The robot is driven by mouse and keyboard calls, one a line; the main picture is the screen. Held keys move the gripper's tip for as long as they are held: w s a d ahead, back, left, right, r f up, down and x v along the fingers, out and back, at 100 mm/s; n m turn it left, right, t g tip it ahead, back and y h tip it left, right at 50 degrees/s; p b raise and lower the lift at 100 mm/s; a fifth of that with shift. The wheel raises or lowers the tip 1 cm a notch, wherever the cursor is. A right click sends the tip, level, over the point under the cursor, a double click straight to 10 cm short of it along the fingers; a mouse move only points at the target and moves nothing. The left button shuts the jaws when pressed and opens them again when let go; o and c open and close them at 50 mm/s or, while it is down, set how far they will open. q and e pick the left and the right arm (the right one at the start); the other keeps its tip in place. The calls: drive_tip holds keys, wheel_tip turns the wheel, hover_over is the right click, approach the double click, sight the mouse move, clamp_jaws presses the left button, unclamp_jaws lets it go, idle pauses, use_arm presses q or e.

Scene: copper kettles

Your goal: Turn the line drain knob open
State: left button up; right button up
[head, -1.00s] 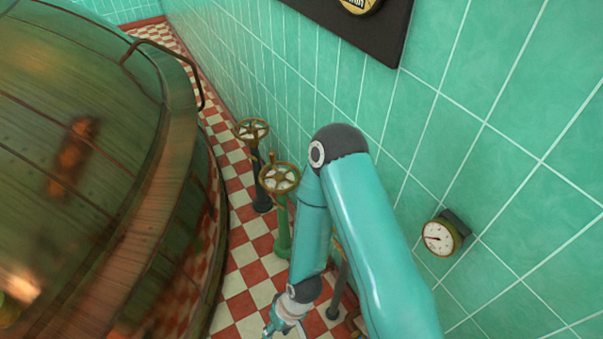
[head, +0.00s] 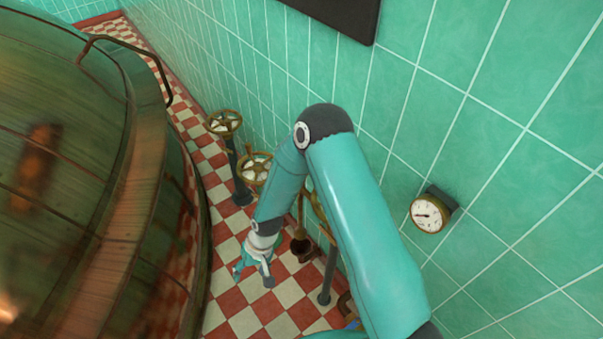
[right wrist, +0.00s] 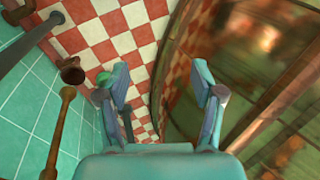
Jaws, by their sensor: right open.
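My right gripper (head: 254,273) hangs over the checkered floor between the copper kettle and the tiled wall. In the right wrist view its two fingers (right wrist: 160,88) are apart with nothing between them. Two brass handwheels stand on posts by the wall: a farther one (head: 224,122) on a dark post, and a nearer one (head: 255,168), partly hidden by my right arm. I cannot tell which part is the line drain knob. A small green round part (right wrist: 103,79) shows beside the left finger in the wrist view; what it belongs to is unclear. My left gripper is out of view.
The large copper kettle (head: 70,180) fills the left side, with a curved rail (head: 125,45). A round gauge (head: 430,213) is on the wall. A brown cup-like fitting (head: 302,245) and a grey post (head: 328,275) stand near my arm. Bare floor (head: 240,322) lies below the gripper.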

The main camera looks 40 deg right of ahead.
drive_tip(key=w+d+r+m+h+b, duration=0.15)
drive_tip(key=w+d+r, duration=0.25)
drive_tip(key=w+d, duration=0.45)
drive_tip(key=w+d+r+m+h+b, duration=0.1)
drive_tip(key=w+d+r+m+b, duration=0.2)
drive_tip(key=w+d, duration=0.5)
drive_tip(key=s+d+r+m+h, duration=0.1)
drive_tip(key=s+d+r+m, duration=0.1)
drive_tip(key=d+r, duration=0.5)
drive_tip(key=s+d+r+m, duration=0.1)
drive_tip(key=d+r+m, duration=0.2)
drive_tip(key=d+r, duration=0.5)
drive_tip(key=shift+g, duration=0.4)
wheel_tip(320, 180, down, 17)
drive_tip(key=shift+a+r+p, duration=0.1)
drive_tip(key=shift+p, duration=0.4)
